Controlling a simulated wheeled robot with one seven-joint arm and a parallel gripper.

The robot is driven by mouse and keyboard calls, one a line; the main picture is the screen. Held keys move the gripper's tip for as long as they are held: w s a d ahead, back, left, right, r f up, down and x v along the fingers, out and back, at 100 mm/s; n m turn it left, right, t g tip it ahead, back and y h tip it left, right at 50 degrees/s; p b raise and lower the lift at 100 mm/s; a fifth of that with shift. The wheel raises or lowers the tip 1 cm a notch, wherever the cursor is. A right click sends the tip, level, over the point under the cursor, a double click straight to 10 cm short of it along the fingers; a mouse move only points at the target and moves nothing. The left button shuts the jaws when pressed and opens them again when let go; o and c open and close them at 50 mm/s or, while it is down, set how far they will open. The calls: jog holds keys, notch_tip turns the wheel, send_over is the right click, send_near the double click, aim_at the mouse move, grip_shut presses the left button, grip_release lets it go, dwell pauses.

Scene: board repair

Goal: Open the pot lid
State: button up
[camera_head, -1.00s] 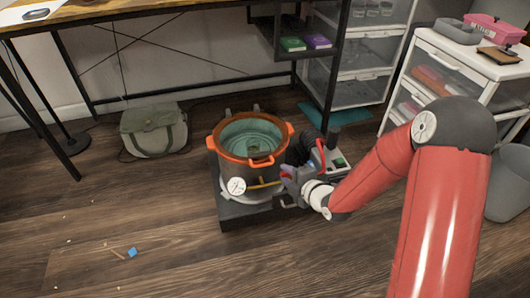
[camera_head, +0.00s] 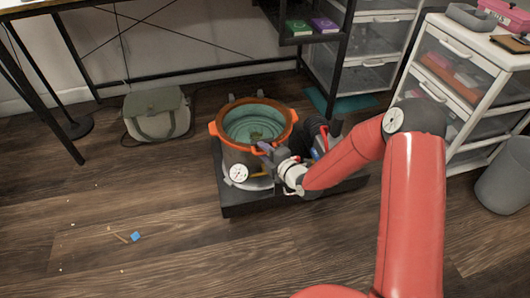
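The pot (camera_head: 240,157) has an orange rim with side handles and a round dial gauge (camera_head: 238,173) on its front. It stands on a dark low platform (camera_head: 240,208) on the floor. A teal, see-through round surface (camera_head: 253,121) shows inside the orange rim; I cannot tell if it is the lid or the pot's inside. My gripper (camera_head: 266,151) is at the pot's right front, close to the front rim handle. Its fingers are small and dark here, and I cannot tell whether they touch the handle or are open.
A black-framed desk (camera_head: 110,85) stands behind. A grey-green bag (camera_head: 156,115) lies left of the pot. White drawers (camera_head: 455,75) and a grey bin (camera_head: 505,178) are at the right. The wooden floor at front left is mostly clear, with a blue bit (camera_head: 136,236).

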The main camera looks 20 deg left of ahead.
grip_shut()
dwell(0.3)
